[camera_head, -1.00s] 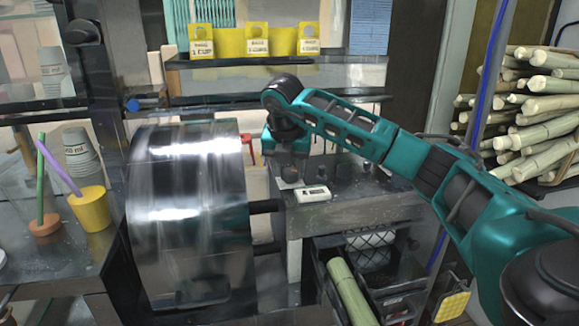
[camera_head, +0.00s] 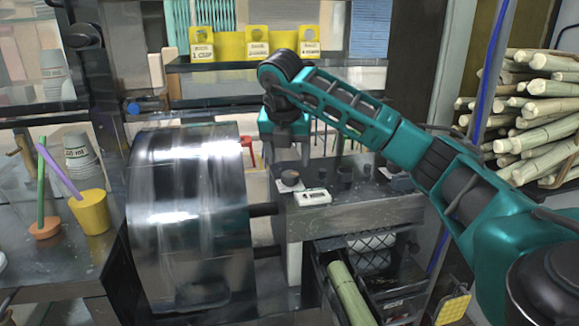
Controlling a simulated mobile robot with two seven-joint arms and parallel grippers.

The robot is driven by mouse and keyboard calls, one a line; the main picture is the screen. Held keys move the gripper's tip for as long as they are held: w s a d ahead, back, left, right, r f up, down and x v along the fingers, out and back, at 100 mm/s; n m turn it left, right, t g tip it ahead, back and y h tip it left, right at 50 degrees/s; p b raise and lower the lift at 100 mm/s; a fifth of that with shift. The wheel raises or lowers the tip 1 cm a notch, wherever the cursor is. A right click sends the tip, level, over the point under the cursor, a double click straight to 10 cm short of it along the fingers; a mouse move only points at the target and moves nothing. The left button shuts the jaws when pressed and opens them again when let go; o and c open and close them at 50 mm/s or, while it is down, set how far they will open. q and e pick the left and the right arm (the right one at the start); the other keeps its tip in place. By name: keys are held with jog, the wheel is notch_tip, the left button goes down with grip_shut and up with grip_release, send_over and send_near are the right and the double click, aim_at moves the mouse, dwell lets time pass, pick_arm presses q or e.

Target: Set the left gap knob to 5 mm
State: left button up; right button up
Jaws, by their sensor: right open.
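The left gap knob (camera_head: 290,178) is a small dark round knob on the left of the grey metal shelf of the press, right of the big shiny drum. A white gauge with a small display (camera_head: 313,196) lies just in front of it; its reading is too small to make out. My right gripper (camera_head: 290,155) points down above the knob, apart from it, open with nothing between its fingers. A second dark knob (camera_head: 388,171) sits farther right on the same shelf. My left gripper is not in view.
The shiny drum (camera_head: 190,220) stands close on the left. Small dark cups (camera_head: 345,174) stand between the knobs. A cane (camera_head: 348,290) lies in the feed below, and more canes (camera_head: 540,115) are stacked at right.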

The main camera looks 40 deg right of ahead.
jog(key=p+v, duration=0.1)
jog(key=v, duration=0.6)
jog(key=shift+r+p, duration=0.25)
jog(key=shift+p, duration=0.05)
jog(key=shift+s+a, duration=0.1)
